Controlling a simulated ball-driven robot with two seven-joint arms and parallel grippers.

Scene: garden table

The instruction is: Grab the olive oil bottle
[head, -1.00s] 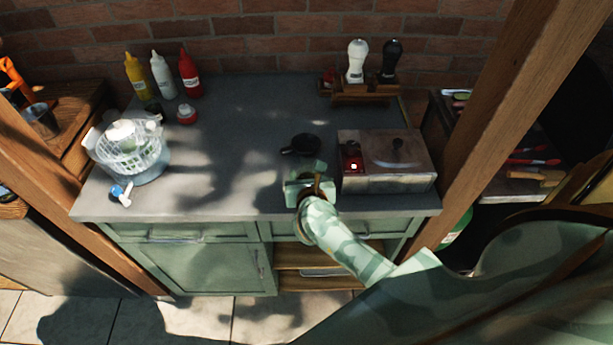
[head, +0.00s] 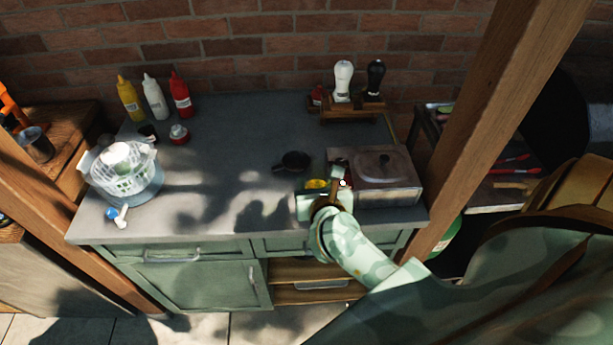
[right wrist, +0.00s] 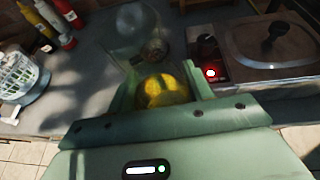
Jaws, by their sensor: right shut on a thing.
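The olive oil bottle (right wrist: 161,90) shows in the right wrist view as clear glass with yellow oil, between the fingers of my right gripper (right wrist: 161,77). In the head view only a small yellow patch of the bottle (head: 316,184) shows; the gripper (head: 326,188) hides the rest. The right gripper is shut on it, above the counter near its front edge, left of the metal box. Whether the bottle touches the counter cannot be told. My left gripper is not in view.
A metal lidded box (head: 390,180) with a red light stands close right. A salad spinner (head: 125,172) and several sauce bottles (head: 154,98) are on the left. The counter's middle (head: 235,150) is clear.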

